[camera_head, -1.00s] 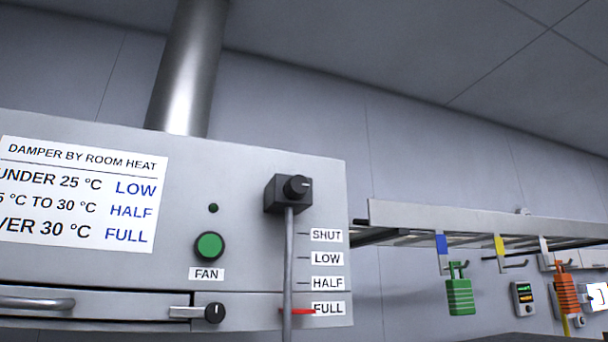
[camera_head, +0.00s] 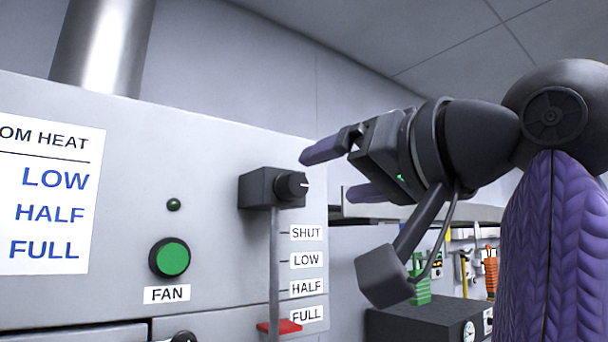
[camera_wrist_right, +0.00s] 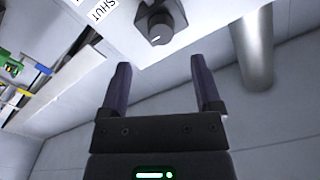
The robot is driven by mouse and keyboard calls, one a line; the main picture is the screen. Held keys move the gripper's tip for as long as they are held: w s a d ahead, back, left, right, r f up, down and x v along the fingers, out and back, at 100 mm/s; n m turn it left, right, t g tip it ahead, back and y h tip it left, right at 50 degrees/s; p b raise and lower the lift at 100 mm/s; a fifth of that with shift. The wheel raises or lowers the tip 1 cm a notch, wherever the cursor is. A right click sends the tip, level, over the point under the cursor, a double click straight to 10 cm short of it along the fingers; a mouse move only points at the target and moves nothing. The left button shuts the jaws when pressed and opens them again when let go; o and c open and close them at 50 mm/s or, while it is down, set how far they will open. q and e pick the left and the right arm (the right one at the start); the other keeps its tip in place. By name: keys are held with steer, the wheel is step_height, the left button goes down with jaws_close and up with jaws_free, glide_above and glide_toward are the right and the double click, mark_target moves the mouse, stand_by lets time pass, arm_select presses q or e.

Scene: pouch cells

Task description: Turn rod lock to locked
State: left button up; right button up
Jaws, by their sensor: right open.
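The rod lock is a black knob (camera_head: 291,186) on a dark block (camera_head: 257,188) at the top of the vertical damper rod (camera_head: 274,265), on the grey cabinet front. A light mark on the knob points right in the head view. The red pointer (camera_head: 279,327) on the rod is beside the FULL label. My right gripper (camera_head: 333,172) is open and empty, to the right of the knob and apart from it. In the right wrist view the knob (camera_wrist_right: 160,25) shows ahead, beyond the two open purple fingers (camera_wrist_right: 160,80). My left gripper is not in view.
A green FAN button (camera_head: 170,257) and small dark lamp (camera_head: 173,204) are left of the rod. SHUT, LOW, HALF and FULL labels (camera_head: 306,260) line its right.

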mark_target(299, 184)
steer(key=p+x, duration=0.2)
steer(key=x, duration=0.3)
steer(key=shift+w+a+r, duration=0.15)
steer(key=shift+a+r, duration=0.05)
steer(key=shift+a, duration=0.15)
steer(key=shift+w+a+f, duration=0.1)
steer(key=shift+w+f, duration=0.05)
steer(key=shift+w, duration=0.15)
jaws_close()
